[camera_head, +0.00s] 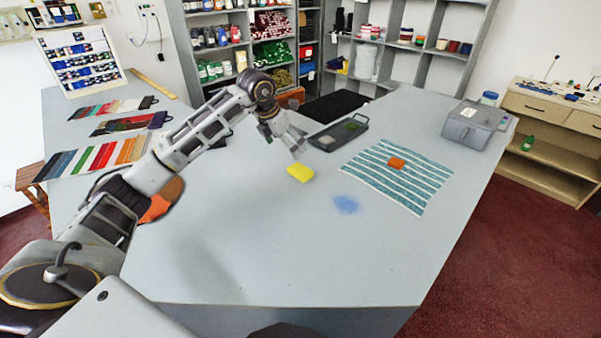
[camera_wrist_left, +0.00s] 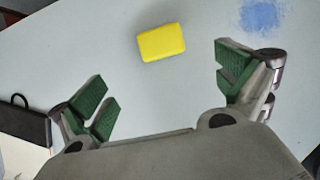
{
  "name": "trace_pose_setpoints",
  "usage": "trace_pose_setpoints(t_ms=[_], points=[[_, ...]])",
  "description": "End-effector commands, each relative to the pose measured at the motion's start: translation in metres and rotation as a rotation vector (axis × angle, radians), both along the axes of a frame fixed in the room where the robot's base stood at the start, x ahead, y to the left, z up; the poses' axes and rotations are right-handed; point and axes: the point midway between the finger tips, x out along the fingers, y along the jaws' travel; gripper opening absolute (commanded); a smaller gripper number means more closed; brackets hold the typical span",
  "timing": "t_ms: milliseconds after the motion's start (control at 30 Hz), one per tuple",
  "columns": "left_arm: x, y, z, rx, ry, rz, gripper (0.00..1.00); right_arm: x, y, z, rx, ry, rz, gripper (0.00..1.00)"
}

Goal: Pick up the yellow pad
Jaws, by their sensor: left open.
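The yellow pad (camera_head: 300,173) lies flat on the grey counter, near its middle. My left gripper (camera_head: 295,146) is just above and behind it in the head view. In the left wrist view the yellow pad (camera_wrist_left: 162,42) lies ahead of the fingers, roughly between their lines. The left gripper (camera_wrist_left: 165,82) is open and empty, its green finger pads wide apart. The pad is clear of both fingers. My right gripper does not show.
A blue smudge (camera_head: 346,204) marks the counter right of the pad. A striped cloth (camera_head: 425,185) bears an orange block (camera_head: 396,163). A dark tray (camera_head: 322,140) sits behind the pad. A grey box (camera_head: 470,127) stands at the right. The front counter is clear.

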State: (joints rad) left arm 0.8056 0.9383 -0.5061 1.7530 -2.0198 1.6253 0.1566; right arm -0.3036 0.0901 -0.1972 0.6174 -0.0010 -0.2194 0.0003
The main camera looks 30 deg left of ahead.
Motion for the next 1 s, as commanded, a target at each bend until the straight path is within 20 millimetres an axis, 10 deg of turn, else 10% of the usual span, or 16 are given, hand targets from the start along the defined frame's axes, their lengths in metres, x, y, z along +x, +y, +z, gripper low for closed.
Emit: trace_pose_setpoints(t_ms=[1000], points=[[0.031, -0.011, -0.079, 0.0, 0.001, 0.0, 1.0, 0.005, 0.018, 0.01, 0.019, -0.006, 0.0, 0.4]])
